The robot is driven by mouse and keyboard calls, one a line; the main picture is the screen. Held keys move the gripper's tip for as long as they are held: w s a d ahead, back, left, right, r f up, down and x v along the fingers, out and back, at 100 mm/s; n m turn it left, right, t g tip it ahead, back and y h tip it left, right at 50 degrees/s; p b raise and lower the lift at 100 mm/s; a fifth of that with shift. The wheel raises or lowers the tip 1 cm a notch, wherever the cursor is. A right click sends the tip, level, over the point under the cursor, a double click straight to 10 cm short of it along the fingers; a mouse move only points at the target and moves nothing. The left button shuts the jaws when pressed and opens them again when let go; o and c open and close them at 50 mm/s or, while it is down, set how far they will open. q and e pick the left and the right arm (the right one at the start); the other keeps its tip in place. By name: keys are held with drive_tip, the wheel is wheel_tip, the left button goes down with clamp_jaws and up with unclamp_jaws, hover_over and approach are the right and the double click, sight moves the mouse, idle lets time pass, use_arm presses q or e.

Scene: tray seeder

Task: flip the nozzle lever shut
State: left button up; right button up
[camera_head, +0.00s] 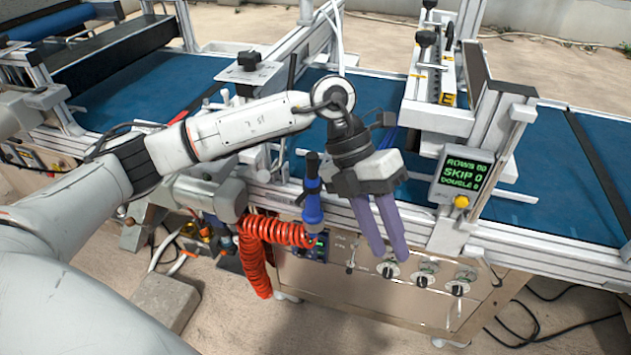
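My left gripper (387,256) reaches in from the left and hangs over the front rail of the seeder, pointing down. Its two purple fingers stand slightly apart with nothing seen between them. A blue nozzle (313,209) with a black top stands upright at the front rail, just left of my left gripper and apart from its fingers. A red coiled hose (276,231) runs left from beside the nozzle's lower part and hangs down. The nozzle's lever is too small to tell, so its position is unclear. My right gripper is not in view.
A front panel with several black knobs (425,281) lies below and behind the fingers. A display box (462,177) reading "SKIP 0" stands to the right. Blue conveyor belt (545,157) runs behind the rail. A grey block (165,302) and black cables lie on the floor.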

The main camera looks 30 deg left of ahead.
sight(301, 197)
use_arm(q)
drive_tip(key=w+a+r+n+t+y, duration=0.1)
drive_tip(key=w+a+r+y, duration=0.25)
drive_tip(key=a, duration=0.65)
drive_tip(key=w+a+r+n+t+y, duration=0.15)
drive_tip(key=a+r+y, duration=0.25)
drive_tip(key=a, duration=0.5)
drive_tip(key=shift+g, duration=0.25)
drive_tip(key=f, duration=0.3)
drive_tip(key=f+p, duration=0.1)
drive_tip(key=f, duration=0.6)
drive_tip(key=shift+w+a+f+p, duration=0.1)
drive_tip(key=shift+a+f+p, duration=0.2)
drive_tip(key=shift+p, duration=0.1)
drive_tip(key=shift+r, duration=0.1)
